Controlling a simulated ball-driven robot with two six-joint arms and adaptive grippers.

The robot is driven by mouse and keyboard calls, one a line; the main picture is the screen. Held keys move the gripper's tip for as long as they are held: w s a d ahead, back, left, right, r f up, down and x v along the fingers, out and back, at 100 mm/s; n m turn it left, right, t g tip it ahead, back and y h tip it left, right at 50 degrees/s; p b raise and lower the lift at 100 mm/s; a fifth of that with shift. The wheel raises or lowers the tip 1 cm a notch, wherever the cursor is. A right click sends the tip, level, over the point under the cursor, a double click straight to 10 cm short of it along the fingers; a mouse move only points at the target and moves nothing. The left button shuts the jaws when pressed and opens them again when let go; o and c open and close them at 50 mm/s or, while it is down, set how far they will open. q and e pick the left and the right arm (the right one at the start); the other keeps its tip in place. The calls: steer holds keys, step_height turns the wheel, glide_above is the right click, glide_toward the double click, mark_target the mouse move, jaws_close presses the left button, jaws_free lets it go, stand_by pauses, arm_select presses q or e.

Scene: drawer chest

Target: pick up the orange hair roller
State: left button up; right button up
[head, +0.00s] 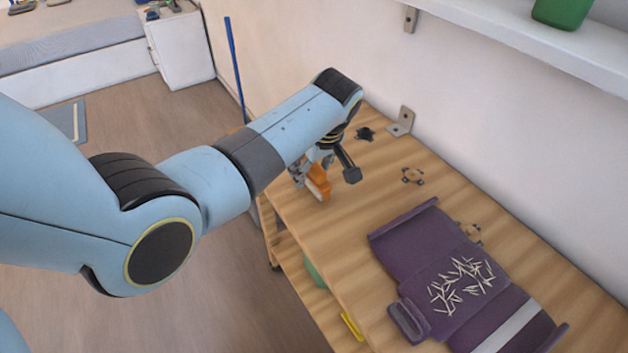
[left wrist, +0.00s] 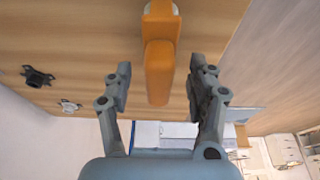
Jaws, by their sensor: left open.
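The orange hair roller (head: 318,184) is at the far left end of the wooden top, below my left gripper (head: 323,172). In the left wrist view the orange hair roller (left wrist: 158,72) is long and narrow and lies between the two spread fingers of my left gripper (left wrist: 160,78). Clear gaps show on both sides, so the fingers look apart from it. My left gripper is open and empty. In the head view my left wrist and fingers hide part of the roller. My right gripper is in neither view.
A black star-shaped piece (head: 366,134) and a brown-black piece (head: 412,175) lie near the wall. A white shelf (head: 510,40) juts out above. A blue pole (head: 234,65) stands behind.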

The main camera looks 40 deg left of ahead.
arm_select(q)
steer(key=x, duration=0.2)
steer(key=shift+w+f, duration=0.1)
steer(key=shift+f, duration=0.3)
jaws_close()
